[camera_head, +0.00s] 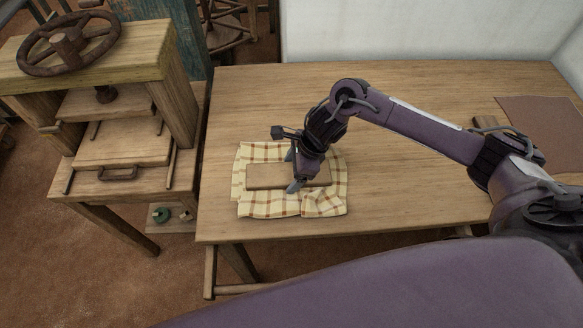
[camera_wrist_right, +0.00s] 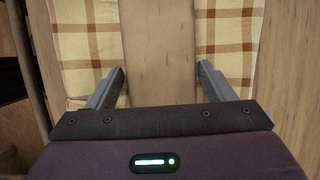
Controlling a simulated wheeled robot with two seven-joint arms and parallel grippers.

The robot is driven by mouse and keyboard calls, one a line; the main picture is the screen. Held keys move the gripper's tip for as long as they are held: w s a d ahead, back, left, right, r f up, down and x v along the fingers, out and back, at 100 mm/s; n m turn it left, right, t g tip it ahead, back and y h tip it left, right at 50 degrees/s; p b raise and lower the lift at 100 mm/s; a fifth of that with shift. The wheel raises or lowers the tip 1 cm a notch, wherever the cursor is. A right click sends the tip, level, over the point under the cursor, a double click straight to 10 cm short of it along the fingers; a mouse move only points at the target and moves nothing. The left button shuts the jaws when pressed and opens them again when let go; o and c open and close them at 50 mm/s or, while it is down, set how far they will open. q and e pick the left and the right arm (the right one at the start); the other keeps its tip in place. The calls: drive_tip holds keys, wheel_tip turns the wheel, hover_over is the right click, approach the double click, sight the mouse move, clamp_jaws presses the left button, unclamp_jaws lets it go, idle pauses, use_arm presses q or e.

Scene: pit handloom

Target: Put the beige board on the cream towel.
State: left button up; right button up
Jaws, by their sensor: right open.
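The beige board (camera_head: 268,178) lies flat on the cream towel (camera_head: 265,206), which has a brown check pattern and is spread on the wooden table. The board also shows in the right wrist view (camera_wrist_right: 160,50), running between the fingers, with the checked towel (camera_wrist_right: 88,45) on both sides. My right gripper (camera_head: 292,172) is over the board, one finger to each side of it. In the right wrist view the gripper (camera_wrist_right: 161,85) is open, with gaps between its fingers and the board's edges. My left gripper is not in view.
A wooden press (camera_head: 115,110) with a dark handwheel (camera_head: 68,42) stands left of the table (camera_head: 420,205). A brown mat (camera_head: 545,125) and a small dark block (camera_head: 485,122) lie at the table's right. The table's middle is clear. A white wall stands behind.

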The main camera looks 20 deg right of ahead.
drive_tip(key=shift+r+p, duration=0.55)
drive_tip(key=shift+r, duration=0.15)
drive_tip(key=b+v, duration=0.2)
drive_tip(key=v, duration=0.9)
drive_tip(key=shift+d+r, duration=0.25)
drive_tip(key=shift+r, duration=0.05)
drive_tip(key=shift+s, duration=0.1)
